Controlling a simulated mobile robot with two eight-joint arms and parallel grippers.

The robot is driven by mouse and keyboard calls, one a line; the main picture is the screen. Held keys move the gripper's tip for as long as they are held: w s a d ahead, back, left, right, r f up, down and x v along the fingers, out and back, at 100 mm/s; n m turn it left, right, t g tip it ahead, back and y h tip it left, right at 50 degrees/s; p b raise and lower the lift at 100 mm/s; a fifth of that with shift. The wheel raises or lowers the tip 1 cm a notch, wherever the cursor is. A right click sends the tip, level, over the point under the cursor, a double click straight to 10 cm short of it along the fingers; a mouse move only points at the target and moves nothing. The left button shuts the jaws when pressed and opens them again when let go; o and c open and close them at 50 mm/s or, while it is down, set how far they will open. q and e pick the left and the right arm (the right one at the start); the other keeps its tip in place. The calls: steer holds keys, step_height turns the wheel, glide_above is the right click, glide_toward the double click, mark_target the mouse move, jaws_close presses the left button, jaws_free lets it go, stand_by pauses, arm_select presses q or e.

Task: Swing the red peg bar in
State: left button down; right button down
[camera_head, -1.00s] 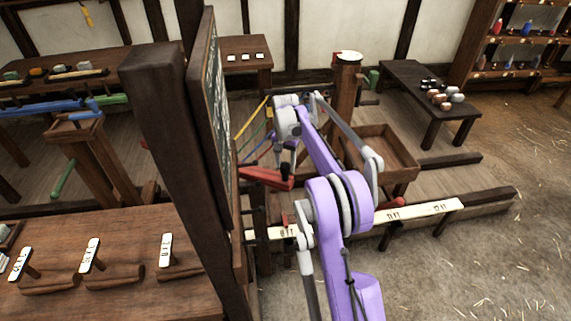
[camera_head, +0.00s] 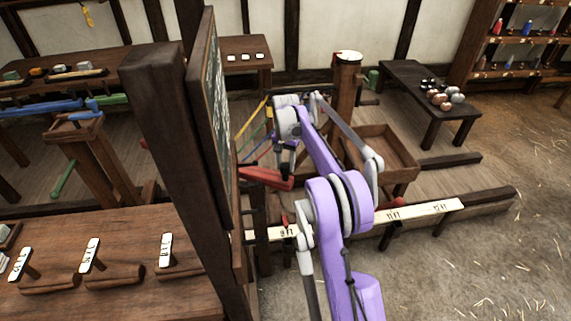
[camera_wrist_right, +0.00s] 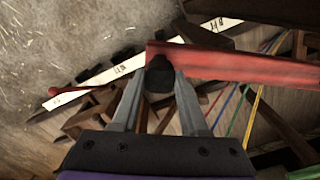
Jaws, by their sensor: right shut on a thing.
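The red peg bar (camera_head: 262,178) stands out to the right from behind the dark post and board in the head view. In the right wrist view the red bar (camera_wrist_right: 240,66) crosses the upper right, with a black knob (camera_wrist_right: 160,78) at its near end. My right gripper (camera_wrist_right: 160,88) has its two fingers on either side of this knob and is shut on it. In the head view my right gripper (camera_head: 285,163) is at the bar's free end, partly covering the knob. My left gripper is not in view.
A dark post (camera_head: 165,130) with a board hides part of the bar. Coloured ropes (camera_head: 258,130) run behind it. A long white marked strip (camera_head: 420,212) lies below on a low rail. A wooden crate (camera_head: 400,160) stands to the right. Open floor (camera_head: 480,270) lies at the lower right.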

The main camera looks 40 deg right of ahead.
steer(key=shift+a, duration=0.15)
stand_by(0.5)
steer(key=shift+s+a+m+b, duration=0.3)
steer(key=shift+s+a+m, duration=0.1)
steer(key=shift+a+m, duration=0.35)
steer(key=a+m, duration=0.6)
steer(key=shift+s+b, duration=0.4)
steer(key=shift+b, duration=0.05)
steer(key=shift+a, duration=0.1)
steer(key=shift+c, duration=2.1)
jaws_free()
